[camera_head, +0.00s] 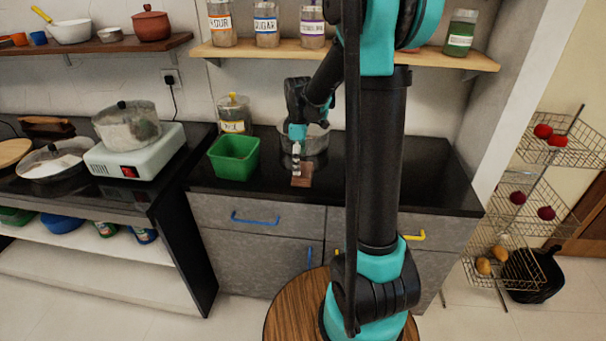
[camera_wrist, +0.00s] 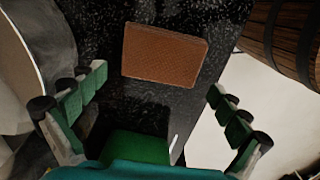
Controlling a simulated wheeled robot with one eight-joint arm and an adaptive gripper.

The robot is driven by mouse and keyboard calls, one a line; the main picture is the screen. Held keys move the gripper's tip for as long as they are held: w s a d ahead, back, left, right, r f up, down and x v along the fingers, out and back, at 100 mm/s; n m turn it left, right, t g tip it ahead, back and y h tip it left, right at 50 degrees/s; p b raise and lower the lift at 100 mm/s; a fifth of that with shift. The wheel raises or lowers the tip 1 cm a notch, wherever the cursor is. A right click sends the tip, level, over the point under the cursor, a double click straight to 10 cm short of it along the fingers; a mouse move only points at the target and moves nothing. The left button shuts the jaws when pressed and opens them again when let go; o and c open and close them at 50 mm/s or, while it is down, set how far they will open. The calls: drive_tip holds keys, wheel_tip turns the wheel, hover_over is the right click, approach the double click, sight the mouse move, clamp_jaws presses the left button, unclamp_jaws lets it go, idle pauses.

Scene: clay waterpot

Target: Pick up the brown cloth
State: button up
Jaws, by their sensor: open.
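The brown cloth (camera_wrist: 165,53) lies flat on the black counter, a small folded-looking rectangle. In the head view the cloth (camera_head: 302,180) lies near the counter's front edge, partly behind my gripper. My gripper (camera_head: 297,170) hangs above the counter at the cloth. In the wrist view my gripper (camera_wrist: 152,112) has its two fingers spread wide, with nothing between the tips. The cloth shows ahead of the fingers, between their lines. I cannot tell the exact height of the fingertips over it.
A green bin (camera_head: 234,158) stands left of my gripper, with a jar (camera_head: 234,115) behind it. A metal pot (camera_head: 316,141) stands close behind my gripper. A round wooden stool (camera_head: 293,305) is in front of the drawers. The counter right of the cloth (camera_head: 440,185) is clear.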

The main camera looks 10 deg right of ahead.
drive_tip(key=shift+f, duration=1.5)
drive_tip(key=c, duration=0.9)
drive_tip(key=shift+r, duration=0.1)
wheel_tip(320, 180, up, 20)
